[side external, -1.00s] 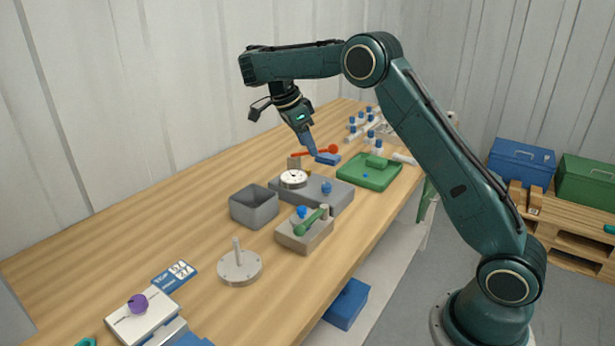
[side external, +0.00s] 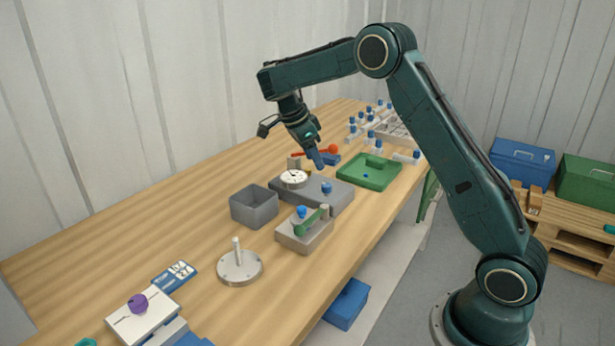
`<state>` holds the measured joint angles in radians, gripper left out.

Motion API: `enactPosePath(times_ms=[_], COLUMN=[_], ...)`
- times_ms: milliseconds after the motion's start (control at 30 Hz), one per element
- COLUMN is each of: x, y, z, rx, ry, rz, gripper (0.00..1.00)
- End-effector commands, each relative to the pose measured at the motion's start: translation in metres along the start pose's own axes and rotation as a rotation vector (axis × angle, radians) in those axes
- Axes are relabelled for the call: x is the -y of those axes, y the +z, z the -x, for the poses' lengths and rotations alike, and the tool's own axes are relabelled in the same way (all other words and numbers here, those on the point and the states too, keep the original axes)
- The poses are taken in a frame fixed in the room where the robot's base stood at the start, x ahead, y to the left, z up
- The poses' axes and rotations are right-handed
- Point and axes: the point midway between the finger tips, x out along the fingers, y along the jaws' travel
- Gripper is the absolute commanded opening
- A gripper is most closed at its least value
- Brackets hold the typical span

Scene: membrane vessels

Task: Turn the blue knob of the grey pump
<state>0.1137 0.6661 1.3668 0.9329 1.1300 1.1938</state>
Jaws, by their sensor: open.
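A long grey block (side external: 340,199) lies mid-table. It carries a round white dial (side external: 293,178) and a blue knob (side external: 326,188). In front of it a smaller beige-grey block (side external: 304,237) has a green lever (side external: 311,221) and another blue knob (side external: 302,211). I cannot tell for certain which of the two is the pump. My gripper (side external: 318,161) is open and empty, its blue fingers pointing down. It hangs above and behind the long block's blue knob, apart from it. The gap between the fingers is hard to see from this side.
An open grey box (side external: 254,207) stands left of the blocks, a green tray (side external: 385,172) to the right. A red-handled tool (side external: 332,150) and a blue piece lie behind my gripper. A round metal base with a post (side external: 240,267) stands in front; bare table surrounds it.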

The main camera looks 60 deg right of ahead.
Motion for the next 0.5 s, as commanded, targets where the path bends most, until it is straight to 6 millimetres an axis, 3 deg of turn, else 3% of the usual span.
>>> enactPosePath(times_ms=[500], x=[-0.001], y=[0.000], z=[-0.067], rx=[0.001], ry=[0.004], rz=[-0.001], gripper=[0.49])
